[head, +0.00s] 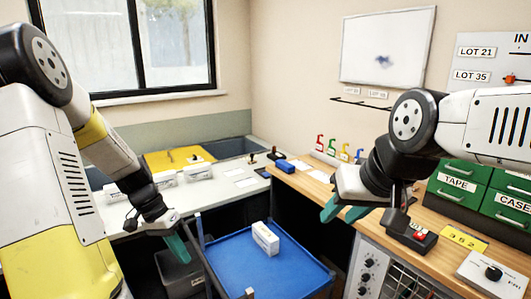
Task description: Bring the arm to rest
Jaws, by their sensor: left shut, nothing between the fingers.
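My left arm comes in from the left and reaches down and to the right. Its gripper (178,250), with teal fingers, is shut and empty and hangs low, left of the blue tray (225,265). My right arm comes in from the right. Its gripper (343,211) points down and left, with two teal fingers apart and nothing seen between them, near the front edge of the wooden bench. A small white box (265,238) sits on the blue tray, apart from both grippers.
The white counter (115,226) with white boxes (198,172) and a yellow mat (165,160) is behind my left arm. The wooden bench (457,222) holds green drawers (460,179), a dark device with a red button (411,236) and a white control box (492,272). A grey bin (178,270) stands low.

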